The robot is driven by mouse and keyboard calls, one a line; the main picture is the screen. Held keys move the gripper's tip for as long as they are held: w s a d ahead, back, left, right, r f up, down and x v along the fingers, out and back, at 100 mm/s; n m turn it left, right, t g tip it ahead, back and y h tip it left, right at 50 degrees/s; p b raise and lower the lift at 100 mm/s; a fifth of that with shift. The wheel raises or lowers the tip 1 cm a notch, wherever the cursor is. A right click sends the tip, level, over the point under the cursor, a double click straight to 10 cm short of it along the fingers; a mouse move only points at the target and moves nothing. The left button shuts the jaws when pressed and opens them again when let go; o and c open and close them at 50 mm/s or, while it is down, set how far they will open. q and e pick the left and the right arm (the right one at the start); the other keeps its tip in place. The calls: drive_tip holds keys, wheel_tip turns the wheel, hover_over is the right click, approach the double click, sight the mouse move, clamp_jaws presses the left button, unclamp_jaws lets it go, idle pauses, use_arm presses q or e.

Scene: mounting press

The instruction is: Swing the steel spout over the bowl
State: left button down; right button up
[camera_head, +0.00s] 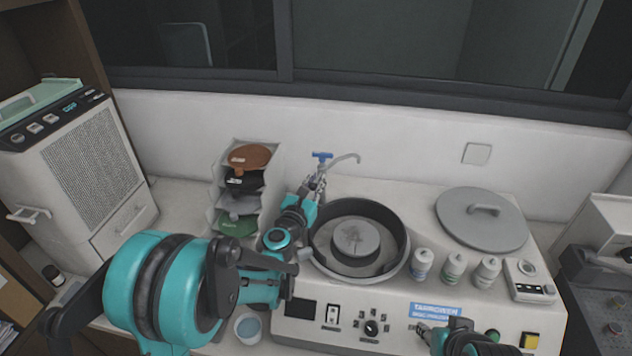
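The steel spout (343,160) is a thin curved pipe on a tap with a blue handle (321,155), behind the bowl. It points right, and its tip is above the area behind the bowl's back rim. The bowl (398,225) is dark and round, with a grey disc (356,237) inside, set in the white machine. My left gripper (316,184) is at the tap, just below the blue handle and the spout's base. Its fingers overlap the tap, so contact and grip are unclear. My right gripper (425,329) is low at the machine's front panel, far from the spout; its finger opening is unclear.
A round grey lid (482,220) lies right of the bowl. Several small white bottles (454,268) stand at the bowl's front right. A rack of coloured discs (246,190) stands left of the tap. A small cup (248,327) sits at the front left.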

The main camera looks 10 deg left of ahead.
use_arm(q)
drive_tip(key=shift+a, duration=0.1)
idle(0.3)
drive_tip(key=shift+w+a+f+m+g+h+b, duration=0.1)
drive_tip(key=shift+a+m+g+h+b, duration=0.2)
drive_tip(key=shift+m+h, duration=0.4)
drive_tip(key=shift+w+a+m+g+h+b, duration=0.1)
drive_tip(key=shift+a+m+g+h+b, duration=0.2)
drive_tip(key=shift+h, duration=0.6)
drive_tip(key=shift+w+a+m+g+h+b, duration=0.2)
drive_tip(key=shift+w+a+m+g+h, duration=0.3)
drive_tip(key=shift+m+g+h, duration=1.25)
drive_tip(key=shift+w+a+m+g+h+b, duration=0.25)
drive_tip(key=shift+w+a+m+g+h, duration=0.25)
drive_tip(key=shift+m+g+h, duration=1.25)
drive_tip(key=shift+w+a+m+g+h+b, duration=0.2)
drive_tip(key=shift+w+a+m+g+h, duration=0.3)
drive_tip(key=shift+m+g+h, duration=1.25)
drive_tip(key=shift+w+d+g, duration=0.1)
drive_tip(key=shift+g, duration=0.15)
drive_tip(key=c, duration=1.4)
unclamp_jaws()
